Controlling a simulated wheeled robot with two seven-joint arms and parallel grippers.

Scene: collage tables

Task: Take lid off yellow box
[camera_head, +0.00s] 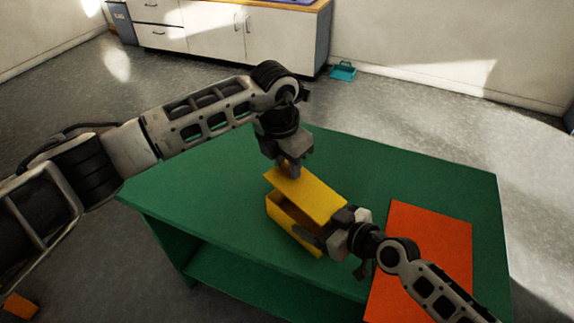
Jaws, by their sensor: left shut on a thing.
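The yellow box (288,228) stands on the green table near its middle. Its yellow lid (312,195) is tilted, lifted off the box's near side so that a dark gap shows between them. My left gripper (289,170) comes down from above and is shut on the lid at its far left edge. My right gripper (333,232) is at the right end of the box, close against it. I cannot tell whether its fingers are open or shut, as the box and the gripper's own body hide them.
The green table (400,165) has free room behind and left of the box. An orange sheet (430,240) lies on its right side, partly under my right arm. White cabinets (215,30) and a teal tray (343,71) stand on the floor behind.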

